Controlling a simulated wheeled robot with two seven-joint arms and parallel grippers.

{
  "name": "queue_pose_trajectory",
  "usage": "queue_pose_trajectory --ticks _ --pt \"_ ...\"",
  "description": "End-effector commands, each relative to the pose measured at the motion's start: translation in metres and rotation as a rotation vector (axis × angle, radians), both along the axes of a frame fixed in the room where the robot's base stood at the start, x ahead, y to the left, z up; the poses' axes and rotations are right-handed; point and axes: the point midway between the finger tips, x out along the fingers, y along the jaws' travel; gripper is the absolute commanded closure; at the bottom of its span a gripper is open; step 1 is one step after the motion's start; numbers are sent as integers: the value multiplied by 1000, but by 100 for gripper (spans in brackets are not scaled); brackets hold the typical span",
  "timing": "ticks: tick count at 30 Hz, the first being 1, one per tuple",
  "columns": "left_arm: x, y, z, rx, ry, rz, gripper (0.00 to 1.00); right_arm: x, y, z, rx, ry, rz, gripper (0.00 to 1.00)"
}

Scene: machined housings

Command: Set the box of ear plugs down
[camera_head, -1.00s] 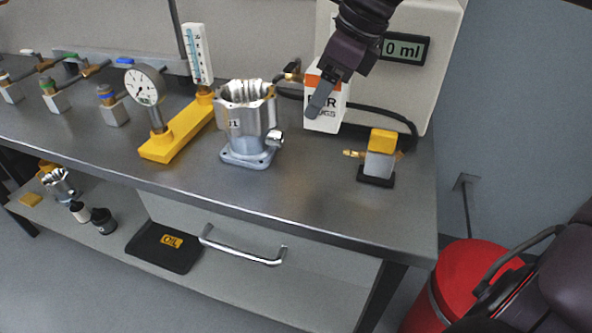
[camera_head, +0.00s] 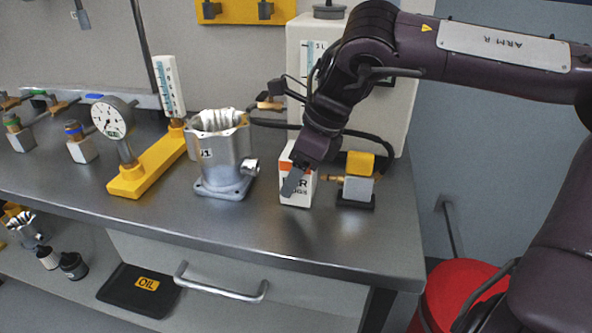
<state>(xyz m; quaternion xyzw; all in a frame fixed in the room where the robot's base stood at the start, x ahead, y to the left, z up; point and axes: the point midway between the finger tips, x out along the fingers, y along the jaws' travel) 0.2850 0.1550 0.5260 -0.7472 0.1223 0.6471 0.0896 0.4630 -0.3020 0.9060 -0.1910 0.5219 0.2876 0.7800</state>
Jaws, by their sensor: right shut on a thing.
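The box of ear plugs (camera_head: 298,197) is a small white carton with an orange band near its top and dark lettering, partly covered by a finger. My right gripper (camera_head: 294,180) reaches down from above and is shut on it. The box is upright, between the metal housing (camera_head: 220,160) and the small brass-and-yellow fitting (camera_head: 357,180). Its bottom is at or very close to the bench top (camera_head: 250,232); I cannot tell whether it touches. My left gripper is out of view.
A dial gauge and thermometer on a yellow base (camera_head: 148,175) stand to the left. A white device (camera_head: 400,105) with a dark hose is behind the box. The bench front is clear. A red bin (camera_head: 462,288) stands at the lower right.

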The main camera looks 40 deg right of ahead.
Motion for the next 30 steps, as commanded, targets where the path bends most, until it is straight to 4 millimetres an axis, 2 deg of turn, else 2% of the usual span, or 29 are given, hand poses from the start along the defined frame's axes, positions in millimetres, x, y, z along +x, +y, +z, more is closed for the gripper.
queue_pose_trajectory --ticks 6,7,12,19,22,30 --pt "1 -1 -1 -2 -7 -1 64 0 0 -4 -1 -1 0 60" --pt "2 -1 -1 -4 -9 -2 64 0 0 -3 -1 -1 0 34" --pt "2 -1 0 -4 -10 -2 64 0 0 -3 0 0 0 15" --pt "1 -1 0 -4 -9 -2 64 0 0 -3 0 0 0 15" --pt "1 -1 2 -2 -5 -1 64 0 0 3 0 -1 0 15" --pt "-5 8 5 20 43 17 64 -12 -12 45 -2 -5 -2 15"
